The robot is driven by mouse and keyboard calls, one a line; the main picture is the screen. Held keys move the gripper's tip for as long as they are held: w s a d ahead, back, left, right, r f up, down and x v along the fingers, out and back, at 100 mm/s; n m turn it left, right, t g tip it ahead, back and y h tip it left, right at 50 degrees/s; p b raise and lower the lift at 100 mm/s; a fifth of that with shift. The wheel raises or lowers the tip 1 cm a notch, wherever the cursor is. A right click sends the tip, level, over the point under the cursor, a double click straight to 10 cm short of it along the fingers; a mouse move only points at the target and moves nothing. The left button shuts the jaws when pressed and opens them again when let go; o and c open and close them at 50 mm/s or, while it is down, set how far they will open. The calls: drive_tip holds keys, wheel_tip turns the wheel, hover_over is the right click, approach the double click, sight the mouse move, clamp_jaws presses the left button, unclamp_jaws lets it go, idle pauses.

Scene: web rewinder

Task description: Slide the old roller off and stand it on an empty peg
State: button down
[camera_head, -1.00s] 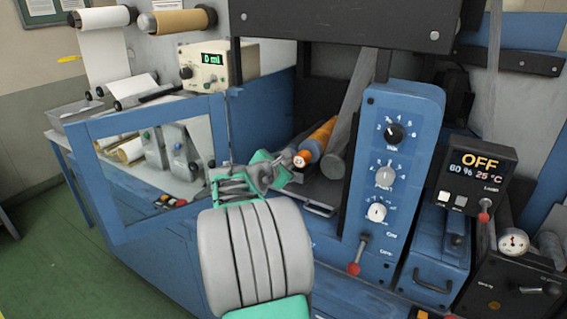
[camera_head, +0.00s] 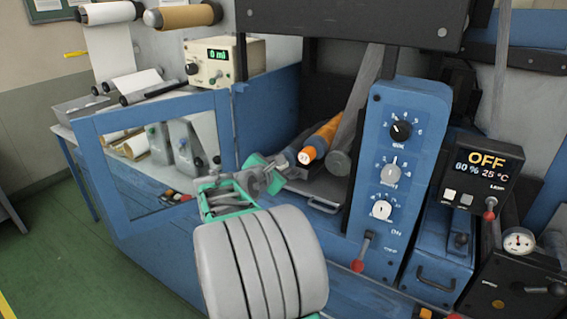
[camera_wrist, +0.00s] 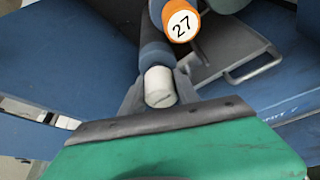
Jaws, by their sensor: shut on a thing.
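My gripper (camera_head: 287,160) reaches into the open bay of the blue machine. In the wrist view my gripper (camera_wrist: 160,90) has its grey fingers on both sides of a white-ended, grey-blue roller (camera_wrist: 158,58), shut on it near its end. Whether this is the old roller I cannot tell. An orange-ended roller marked 27 (camera_wrist: 180,22) lies close beside it; it also shows in the head view (camera_head: 322,138), just right of my fingertips. A thick grey cylinder (camera_head: 338,163) lies right of that. No empty peg can be made out.
A blue control panel (camera_head: 400,180) with knobs and a red-tipped lever stands right of the bay. A blue-framed clear guard (camera_head: 158,155) stands at left. A grey tray with a handle (camera_head: 318,198) sits under the rollers. Paper rolls (camera_head: 187,15) hang at the back left.

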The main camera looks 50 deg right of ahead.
drive_tip(key=s+a+p, duration=0.1)
drive_tip(key=a, duration=0.8)
drive_tip(key=shift+a, duration=0.4)
drive_tip(key=shift+c, duration=1)
unclamp_jaws()
drive_tip(key=shift+a, duration=0.1)
drive_tip(key=p+v, duration=0.6)
drive_tip(key=v, duration=0.2)
drive_tip(key=shift+a, duration=0.35)
idle(0.6)
drive_tip(key=shift+s+r, duration=0.1)
drive_tip(key=shift+r, duration=0.05)
